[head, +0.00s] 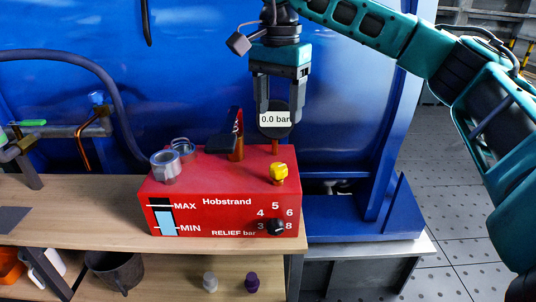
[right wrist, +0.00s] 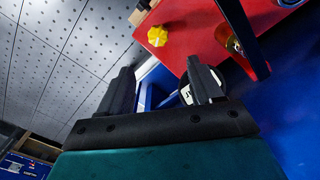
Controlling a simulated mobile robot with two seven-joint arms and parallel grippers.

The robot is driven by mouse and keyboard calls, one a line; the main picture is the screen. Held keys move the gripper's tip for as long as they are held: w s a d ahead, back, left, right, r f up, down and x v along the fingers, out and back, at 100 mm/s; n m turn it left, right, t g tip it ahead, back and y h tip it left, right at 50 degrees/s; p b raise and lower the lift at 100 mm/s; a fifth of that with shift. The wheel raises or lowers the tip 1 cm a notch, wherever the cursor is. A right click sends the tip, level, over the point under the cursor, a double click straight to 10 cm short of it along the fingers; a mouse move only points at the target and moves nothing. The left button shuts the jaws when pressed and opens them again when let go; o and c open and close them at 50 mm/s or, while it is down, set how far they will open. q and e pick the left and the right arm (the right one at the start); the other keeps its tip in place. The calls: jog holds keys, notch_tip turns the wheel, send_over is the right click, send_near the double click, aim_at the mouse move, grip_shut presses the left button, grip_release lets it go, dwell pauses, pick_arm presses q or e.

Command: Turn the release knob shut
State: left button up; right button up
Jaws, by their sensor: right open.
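The red pump box (head: 215,200) marked Hobstrand sits on the wooden bench. A yellow knob (head: 278,171), which I take as the release knob, stands on its top at the right; it also shows in the right wrist view (right wrist: 157,36). A black relief dial (head: 277,227) is on the front face. My right gripper (head: 281,105) points down above and behind the yellow knob, apart from it. Its jaws are open, near the gauge (head: 275,119) reading 0.0 bar. In the right wrist view the yellow knob lies beyond the fingertips (right wrist: 163,75). My left gripper is not in view.
A black lever handle (head: 222,143) and a grey metal cap (head: 166,164) stand on the box top. A blue panel (head: 200,60) rises behind. A pipe with a green-handled valve (head: 30,123) is at the left. The bench (head: 75,215) left of the box is mostly clear.

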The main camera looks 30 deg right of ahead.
aim_at(278, 166)
jog(key=f, duration=0.3)
jog(key=f+b, duration=0.1)
jog(key=f, duration=0.3)
jog(key=f+b, duration=0.1)
jog(key=f, duration=0.3)
jog(key=shift+s, duration=0.3)
jog(key=shift+f+b, duration=0.35)
jog(key=shift+f, duration=0.25)
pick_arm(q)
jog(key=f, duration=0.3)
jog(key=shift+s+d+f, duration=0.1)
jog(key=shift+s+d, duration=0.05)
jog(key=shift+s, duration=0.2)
pick_arm(e)
jog(key=shift+f, duration=0.15)
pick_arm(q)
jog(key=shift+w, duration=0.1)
pick_arm(e)
jog(key=c, duration=0.7)
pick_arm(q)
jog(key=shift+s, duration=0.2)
pick_arm(e)
jog(key=c, duration=0.4)
